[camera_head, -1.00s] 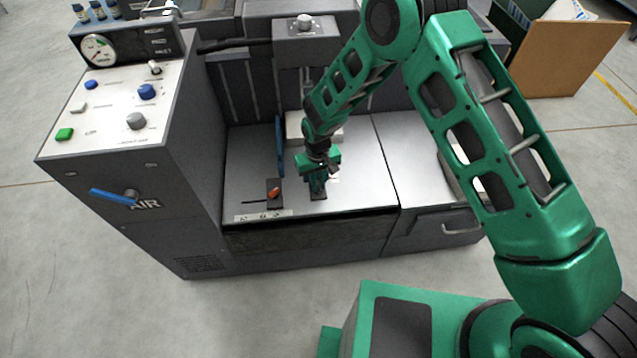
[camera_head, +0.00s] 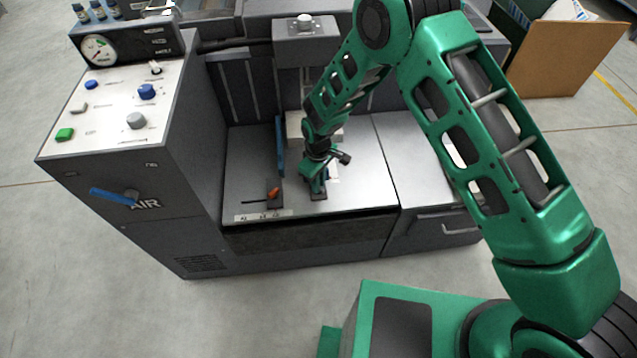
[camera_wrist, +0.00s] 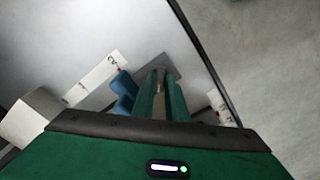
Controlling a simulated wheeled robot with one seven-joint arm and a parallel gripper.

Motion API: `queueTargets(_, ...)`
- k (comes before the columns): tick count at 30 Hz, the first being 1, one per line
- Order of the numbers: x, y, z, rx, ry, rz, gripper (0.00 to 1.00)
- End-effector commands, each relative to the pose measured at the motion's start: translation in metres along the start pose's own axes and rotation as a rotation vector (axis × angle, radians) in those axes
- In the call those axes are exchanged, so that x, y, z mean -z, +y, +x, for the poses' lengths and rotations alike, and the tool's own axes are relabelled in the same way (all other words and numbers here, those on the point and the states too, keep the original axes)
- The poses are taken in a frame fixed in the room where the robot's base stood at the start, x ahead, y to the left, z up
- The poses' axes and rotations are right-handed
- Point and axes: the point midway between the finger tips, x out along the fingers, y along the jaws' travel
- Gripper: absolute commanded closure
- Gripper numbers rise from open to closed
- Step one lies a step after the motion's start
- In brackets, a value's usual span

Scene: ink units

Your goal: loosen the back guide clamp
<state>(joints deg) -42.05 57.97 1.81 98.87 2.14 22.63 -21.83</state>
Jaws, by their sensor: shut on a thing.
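My gripper (camera_head: 315,186) points down onto a small dark clamp base (camera_head: 319,196) on the pale table of the machine, right of the other clamp. In the wrist view my gripper's fingers (camera_wrist: 165,78) are close together over the dark clamp plate (camera_wrist: 172,62). They are shut on the clamp's lever, which they hide. A blue piece (camera_wrist: 125,92) with a small red mark stands beside the fingers. The other clamp, with an orange lever (camera_head: 273,192), sits to the left, in front of the upright blue guide (camera_head: 280,147).
A control panel (camera_head: 110,105) with knobs and a blue air lever (camera_head: 113,196) rises at the left. A white block (camera_head: 295,126) stands behind my gripper, with a machine head (camera_head: 306,45) above. The table's right part (camera_head: 410,155) is clear.

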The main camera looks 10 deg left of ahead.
Motion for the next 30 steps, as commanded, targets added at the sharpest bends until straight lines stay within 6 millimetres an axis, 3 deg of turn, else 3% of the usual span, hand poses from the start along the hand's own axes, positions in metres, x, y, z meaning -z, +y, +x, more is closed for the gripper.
queueTargets(11, 0.0, 0.002, 0.0, -0.002, -0.001, -0.003, 1.0)
queueTargets(12, -0.001, 0.002, 0.0, -0.003, -0.001, -0.002, 0.81)
queueTargets(14, 0.0, 0.002, 0.0, -0.002, -0.001, -0.002, 0.69)
queueTargets(24, 0.0, 0.001, -0.003, -0.001, 0.0, -0.002, 0.69)
queueTargets(30, 0.0, 0.002, -0.027, -0.002, 0.002, -0.002, 0.69)
